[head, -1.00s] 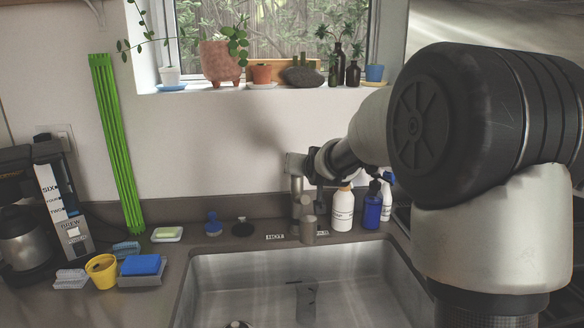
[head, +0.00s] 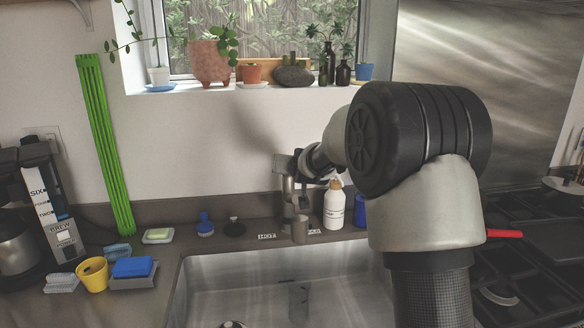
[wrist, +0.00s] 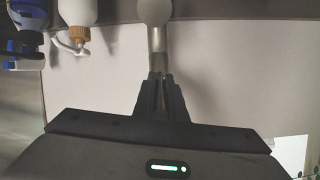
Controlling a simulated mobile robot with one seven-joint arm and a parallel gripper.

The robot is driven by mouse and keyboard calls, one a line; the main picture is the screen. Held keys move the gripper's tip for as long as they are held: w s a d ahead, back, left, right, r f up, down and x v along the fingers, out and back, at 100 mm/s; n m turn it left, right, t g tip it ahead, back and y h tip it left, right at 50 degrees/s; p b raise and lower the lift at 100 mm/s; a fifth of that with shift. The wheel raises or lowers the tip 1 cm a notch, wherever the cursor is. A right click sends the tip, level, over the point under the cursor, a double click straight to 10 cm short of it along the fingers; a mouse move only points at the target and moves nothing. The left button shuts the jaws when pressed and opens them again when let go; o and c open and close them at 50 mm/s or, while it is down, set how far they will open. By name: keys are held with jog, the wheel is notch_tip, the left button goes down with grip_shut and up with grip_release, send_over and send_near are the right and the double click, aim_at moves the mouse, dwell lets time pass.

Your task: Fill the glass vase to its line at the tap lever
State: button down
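The grey tap (head: 299,215) stands at the back rim of the sink (head: 190,285). My gripper (head: 318,178) is at the upper part of the tap in the head view, small and partly hidden by my arm. In the wrist view my gripper's fingers (wrist: 160,92) are close together around the end of a slim metal rod, which looks like the tap lever (wrist: 157,48). I cannot make out the glass vase for certain. A faint dark shape (head: 299,292) shows in the sink below the tap, perhaps a reflection. No water stream is discernible.
A white bottle (head: 334,208) and a blue bottle (head: 360,211) stand right of the tap; bottles also show upper left in the wrist view (wrist: 72,15). A stove (head: 530,240) is at right.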

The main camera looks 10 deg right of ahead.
jog(key=shift+r+p, duration=0.4)
jog(key=shift+p, duration=0.3)
jog(key=shift+w+r+g+p, duration=0.15)
jog(key=shift+g+p, duration=0.35)
jog(key=shift+p, duration=0.3)
jog(key=shift+f, duration=0.2)
jog(key=c, duration=1.8)
grip_release()
